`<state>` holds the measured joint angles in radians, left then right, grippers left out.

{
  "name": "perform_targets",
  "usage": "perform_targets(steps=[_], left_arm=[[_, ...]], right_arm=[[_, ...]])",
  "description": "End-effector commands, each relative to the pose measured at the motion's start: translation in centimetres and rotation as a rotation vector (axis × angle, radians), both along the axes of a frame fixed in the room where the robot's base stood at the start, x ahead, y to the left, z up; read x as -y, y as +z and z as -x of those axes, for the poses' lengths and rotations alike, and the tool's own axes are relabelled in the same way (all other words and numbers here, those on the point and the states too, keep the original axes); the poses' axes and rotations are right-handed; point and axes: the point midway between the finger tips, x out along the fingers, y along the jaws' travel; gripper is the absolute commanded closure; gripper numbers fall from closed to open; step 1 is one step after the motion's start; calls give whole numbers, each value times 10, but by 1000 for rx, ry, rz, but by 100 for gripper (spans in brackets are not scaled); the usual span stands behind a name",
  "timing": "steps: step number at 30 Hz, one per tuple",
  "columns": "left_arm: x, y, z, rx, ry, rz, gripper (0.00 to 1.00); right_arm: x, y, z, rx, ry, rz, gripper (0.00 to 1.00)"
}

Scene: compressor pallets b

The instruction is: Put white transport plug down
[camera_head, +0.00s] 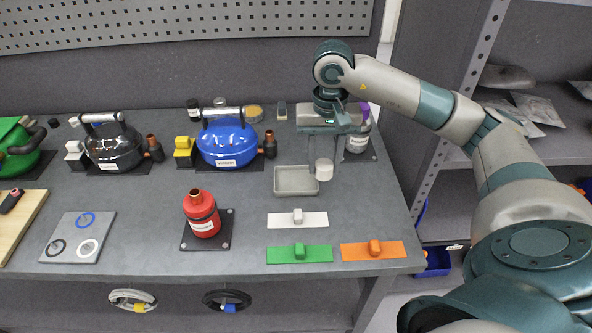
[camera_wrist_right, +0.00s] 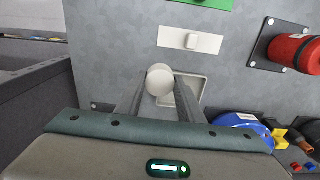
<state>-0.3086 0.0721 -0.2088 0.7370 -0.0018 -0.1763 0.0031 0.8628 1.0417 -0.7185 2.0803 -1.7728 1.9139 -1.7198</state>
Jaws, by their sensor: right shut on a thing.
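The white transport plug (camera_head: 324,168) is a small pale cylinder between the fingers of my right gripper (camera_head: 323,166). In the right wrist view the plug's round face (camera_wrist_right: 160,80) shows between the two fingertips (camera_wrist_right: 160,85), which are shut on it. The plug is at the right edge of the small grey tray (camera_head: 283,193) in the head view and partly covers the tray (camera_wrist_right: 201,84) in the wrist view. I cannot tell its exact height above the table. My left gripper is not in view.
White (camera_head: 280,220), green (camera_head: 280,255) and orange (camera_head: 355,252) strips with raised knobs lie in front of the tray. A red compressor (camera_head: 203,213) stands left of them. A blue compressor (camera_head: 228,141) is behind left, and a bottle with purple cap (camera_head: 358,143) behind right.

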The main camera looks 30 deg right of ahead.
Motion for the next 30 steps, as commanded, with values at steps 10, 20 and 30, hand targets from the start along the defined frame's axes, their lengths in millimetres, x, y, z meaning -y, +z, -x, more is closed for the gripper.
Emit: perform_targets(steps=[10,20,30], left_arm=[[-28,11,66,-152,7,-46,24],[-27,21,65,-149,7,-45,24],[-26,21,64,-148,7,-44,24]], right_arm=[[-13,-32,-58,-4,-2,-4,92],[-18,-54,-90,0,0,0,92],[-18,-56,-91,0,0,0,92]])
